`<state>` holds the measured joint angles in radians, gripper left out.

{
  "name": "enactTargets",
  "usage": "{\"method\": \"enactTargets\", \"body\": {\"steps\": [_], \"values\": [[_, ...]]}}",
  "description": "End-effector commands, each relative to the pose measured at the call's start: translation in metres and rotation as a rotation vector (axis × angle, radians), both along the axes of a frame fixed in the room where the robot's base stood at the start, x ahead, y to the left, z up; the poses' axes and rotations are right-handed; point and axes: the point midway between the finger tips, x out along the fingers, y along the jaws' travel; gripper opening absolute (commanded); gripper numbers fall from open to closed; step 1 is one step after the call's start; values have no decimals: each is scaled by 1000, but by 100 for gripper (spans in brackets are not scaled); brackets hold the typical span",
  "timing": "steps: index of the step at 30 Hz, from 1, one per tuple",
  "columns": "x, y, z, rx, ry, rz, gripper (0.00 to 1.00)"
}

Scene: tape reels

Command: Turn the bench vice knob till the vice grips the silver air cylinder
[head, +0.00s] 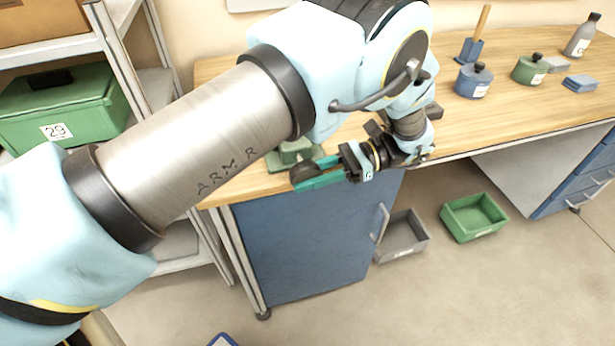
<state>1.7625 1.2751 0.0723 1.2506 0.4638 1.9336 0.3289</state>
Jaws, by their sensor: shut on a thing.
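The green bench vice (288,154) stands at the front edge of the wooden bench top, partly covered by my arm and gripper. Its dark round knob (304,171) faces the front of the bench. My gripper (306,179) has reached it from the right, and its teal fingers are shut on the knob. I cannot see the silver air cylinder; the vice jaws are mostly hidden behind my arm, so I cannot tell whether they touch anything.
A blue pot (473,82), a green pot (530,69), a grey bottle (581,37) and blue blocks (580,83) stand on the right of the bench (500,115). A shelf with a green box (60,112) is at left. Grey (402,238) and green (474,217) bins are on the floor.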

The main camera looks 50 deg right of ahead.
Motion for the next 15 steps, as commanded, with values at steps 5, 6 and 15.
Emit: {"method": "enactTargets", "body": {"steps": [5,6,15], "values": [[0,2,-1,69,-47,-1,0],[0,2,-1,79,-54,-1,0],[1,2,-2,116,-80,1,0]]}}
